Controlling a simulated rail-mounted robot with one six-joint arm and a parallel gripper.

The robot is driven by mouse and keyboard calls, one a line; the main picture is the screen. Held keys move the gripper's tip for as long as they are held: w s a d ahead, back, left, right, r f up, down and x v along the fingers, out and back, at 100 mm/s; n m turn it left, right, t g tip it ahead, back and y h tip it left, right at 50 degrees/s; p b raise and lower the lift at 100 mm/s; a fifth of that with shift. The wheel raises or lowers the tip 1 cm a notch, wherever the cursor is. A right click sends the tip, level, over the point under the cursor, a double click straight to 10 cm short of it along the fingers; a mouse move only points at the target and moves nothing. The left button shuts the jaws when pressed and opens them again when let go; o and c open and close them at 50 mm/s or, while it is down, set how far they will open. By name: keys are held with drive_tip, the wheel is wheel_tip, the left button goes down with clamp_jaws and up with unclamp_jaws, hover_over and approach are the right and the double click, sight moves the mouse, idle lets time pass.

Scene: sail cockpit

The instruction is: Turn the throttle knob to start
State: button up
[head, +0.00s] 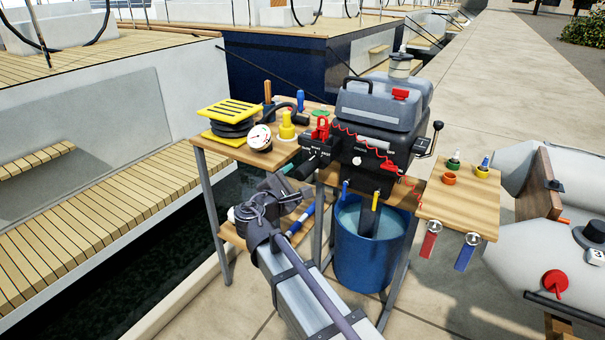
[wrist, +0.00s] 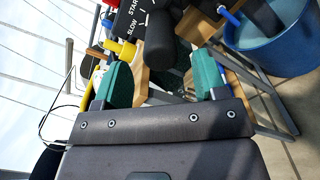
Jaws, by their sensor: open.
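The throttle knob is the black cylindrical grip (wrist: 160,42) at the front of the outboard motor (head: 372,145). In the wrist view its rounded end points toward my gripper. A black label (wrist: 132,18) beside it carries white words, START and SLOW among them. Which mark the knob is set to cannot be told. My gripper (wrist: 162,78) is open, its two green fingertips apart on either side of the knob's line, with the knob's end at or just beyond the tips. I see no contact.
The motor stands over a blue water barrel (head: 352,262). A right shelf (head: 470,208) holds small bottles. A red coiled lanyard (head: 365,138) hangs across the motor's front.

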drive_tip(key=v, duration=0.5)
drive_tip(key=shift+s+a, duration=0.15)
drive_tip(key=shift+s, duration=0.05)
